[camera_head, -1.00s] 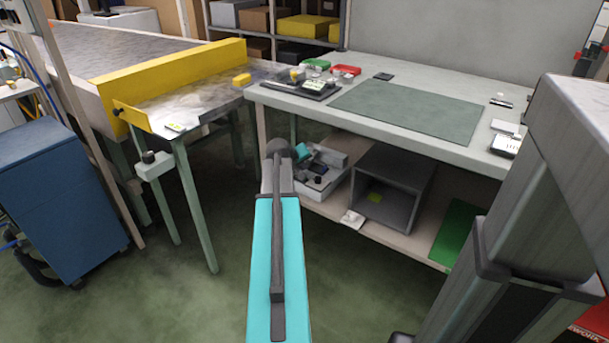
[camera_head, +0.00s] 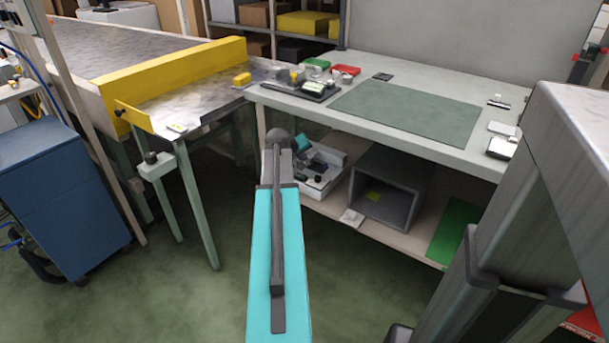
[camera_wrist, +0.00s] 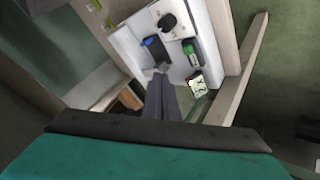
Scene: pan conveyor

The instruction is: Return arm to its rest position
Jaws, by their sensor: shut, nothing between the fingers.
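My gripper (camera_wrist: 161,82) shows in the wrist view as dark grey fingers close together, with nothing held. It points towards a white tray of parts, but the gap between them is hard to judge. In the head view my teal arm link rises from the bottom centre to a dark round joint in front of the bench. The gripper is not clearly visible there. A small teal piece shows just beyond the joint, above the lower shelf; I cannot tell whether it is part of my wrist.
The workbench (camera_head: 440,155) has a dark mat (camera_head: 405,110) on top and a grey open box (camera_head: 388,200) on its lower shelf. The conveyor with a yellow guard (camera_head: 170,78) is at left. A blue cabinet (camera_head: 62,200) stands far left.

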